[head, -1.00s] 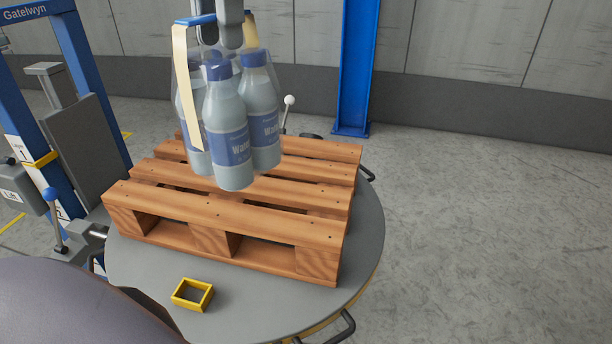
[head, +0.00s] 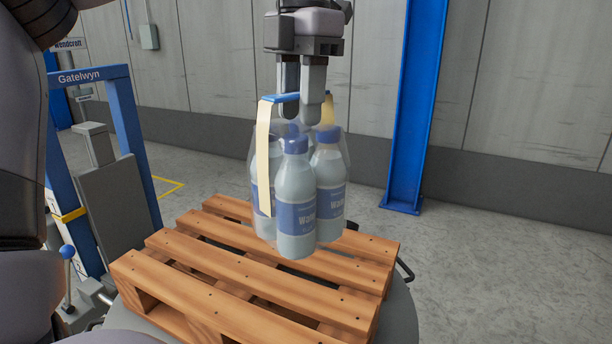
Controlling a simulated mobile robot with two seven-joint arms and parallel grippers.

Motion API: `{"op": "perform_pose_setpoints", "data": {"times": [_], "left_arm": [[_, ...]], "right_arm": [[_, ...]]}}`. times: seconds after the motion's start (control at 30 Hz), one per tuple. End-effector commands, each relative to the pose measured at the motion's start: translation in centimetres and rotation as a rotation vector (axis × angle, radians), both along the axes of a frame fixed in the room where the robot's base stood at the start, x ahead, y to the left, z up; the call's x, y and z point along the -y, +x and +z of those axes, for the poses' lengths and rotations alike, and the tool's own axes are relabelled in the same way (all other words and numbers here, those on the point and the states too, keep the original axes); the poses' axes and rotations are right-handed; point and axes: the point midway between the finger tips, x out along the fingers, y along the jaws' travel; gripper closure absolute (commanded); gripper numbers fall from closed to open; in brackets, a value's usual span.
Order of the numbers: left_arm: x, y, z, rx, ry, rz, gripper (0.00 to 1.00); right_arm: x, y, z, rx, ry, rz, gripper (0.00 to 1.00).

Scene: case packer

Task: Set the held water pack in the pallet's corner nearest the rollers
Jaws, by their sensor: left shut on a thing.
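The water pack (head: 297,205) is several clear bottles with blue caps and blue labels, wrapped in film with a cream carrying strap. My left gripper (head: 301,106) is shut on the blue-topped handle of the strap, and the pack hangs upright below it. The pack appears above the wooden pallet (head: 240,270), over its back right part; the gap beneath it is hard to judge. The pallet's slatted top is otherwise bare. My right gripper is not in view. No rollers can be made out.
The pallet rests on a round grey table (head: 400,318). A blue Gatelwyn frame (head: 128,130) with a grey panel and a blue-knobbed lever (head: 67,252) stands left. A blue post (head: 415,110) stands behind, by the wall. Open floor lies to the right.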

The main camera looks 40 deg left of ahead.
Motion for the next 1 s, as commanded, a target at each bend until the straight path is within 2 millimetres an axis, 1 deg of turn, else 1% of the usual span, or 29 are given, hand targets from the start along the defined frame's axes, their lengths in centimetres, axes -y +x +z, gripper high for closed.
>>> {"op": "perform_pose_setpoints", "data": {"times": [0.07,0.17,0.37,0.6,0.7,0.83,1.0], "left_arm": [[0.0,0.0,-0.2,0.004,0.0,0.0,1.0],[0.0,0.0,-1.7,0.002,-0.001,-0.001,1.0],[0.0,-0.1,-6.1,0.001,-0.003,-0.002,1.0],[0.0,0.0,-11.3,0.002,-0.003,-0.001,1.0],[0.0,0.0,-13.2,0.003,-0.002,0.0,1.0],[0.0,0.0,-14.8,0.005,-0.001,0.0,1.0],[0.0,0.1,-15.6,0.006,-0.001,0.001,1.0]], "right_arm": [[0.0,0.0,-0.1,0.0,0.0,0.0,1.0],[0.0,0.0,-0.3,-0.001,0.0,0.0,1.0],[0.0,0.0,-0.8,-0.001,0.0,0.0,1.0],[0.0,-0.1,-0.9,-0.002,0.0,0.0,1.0],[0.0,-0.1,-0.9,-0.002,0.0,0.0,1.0],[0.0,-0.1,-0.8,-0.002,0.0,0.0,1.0],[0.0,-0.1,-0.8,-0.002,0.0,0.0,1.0]]}}
